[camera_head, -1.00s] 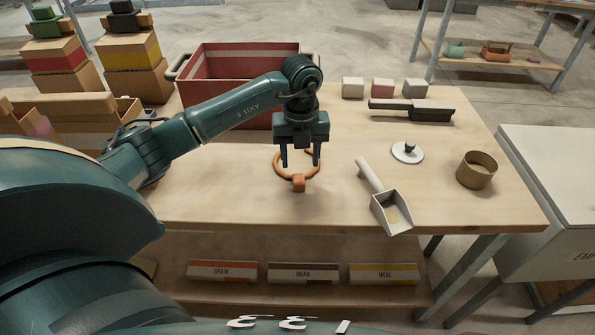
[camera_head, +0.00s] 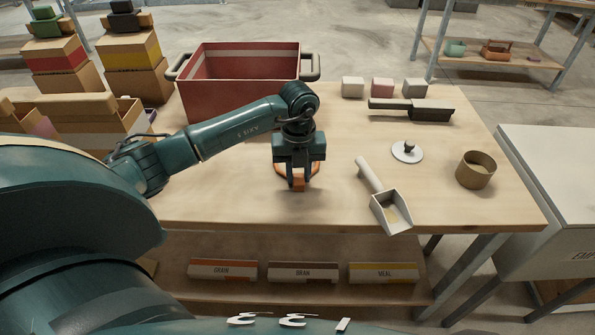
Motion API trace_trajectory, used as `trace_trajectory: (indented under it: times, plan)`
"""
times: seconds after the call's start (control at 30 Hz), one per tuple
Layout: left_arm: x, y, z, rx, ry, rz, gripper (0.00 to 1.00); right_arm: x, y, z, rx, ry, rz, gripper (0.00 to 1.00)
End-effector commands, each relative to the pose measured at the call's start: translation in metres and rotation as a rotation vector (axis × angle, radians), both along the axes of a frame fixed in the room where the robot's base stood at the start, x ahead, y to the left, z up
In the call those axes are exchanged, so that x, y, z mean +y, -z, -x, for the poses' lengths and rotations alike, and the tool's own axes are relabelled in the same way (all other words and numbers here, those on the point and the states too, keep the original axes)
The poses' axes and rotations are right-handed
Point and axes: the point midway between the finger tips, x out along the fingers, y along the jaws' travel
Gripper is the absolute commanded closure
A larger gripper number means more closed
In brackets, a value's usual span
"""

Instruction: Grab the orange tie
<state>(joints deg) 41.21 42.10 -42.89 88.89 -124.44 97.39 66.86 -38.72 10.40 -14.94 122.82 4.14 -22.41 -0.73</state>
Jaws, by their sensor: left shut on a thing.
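The orange tie (camera_head: 299,184) is a ring with a small block at its front, lying on the wooden table (camera_head: 230,195). My left gripper (camera_head: 299,186) is lowered over it, fingers pointing down, and is shut on the tie's front block. The gripper hides much of the ring. The tie appears to be at table height. My right gripper is not in view.
A red crate (camera_head: 240,98) stands behind the gripper. A scoop (camera_head: 390,211) lies close to the right, with a white lid (camera_head: 407,152), a round tin (camera_head: 475,170), a dark-bladed tool (camera_head: 425,110) and small blocks (camera_head: 383,88) beyond. The table's front left is clear.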

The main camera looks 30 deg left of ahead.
Motion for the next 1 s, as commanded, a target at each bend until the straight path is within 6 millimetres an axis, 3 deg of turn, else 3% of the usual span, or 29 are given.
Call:
trace_trajectory:
  times: [0.17,0.47,0.8,1.0]
  plan:
    - [0.0,0.0,0.0,0.0,0.0,0.0,0.97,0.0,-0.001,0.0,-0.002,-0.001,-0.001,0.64]
    - [0.0,-0.006,-0.001,-0.002,0.0,0.0,0.97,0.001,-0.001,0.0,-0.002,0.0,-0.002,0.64]
    - [0.0,-0.069,-0.001,-0.005,0.001,0.0,0.97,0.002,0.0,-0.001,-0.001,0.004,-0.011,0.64]
    - [0.0,-0.095,-0.001,-0.003,-0.001,-0.001,0.97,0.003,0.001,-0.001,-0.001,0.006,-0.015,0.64]
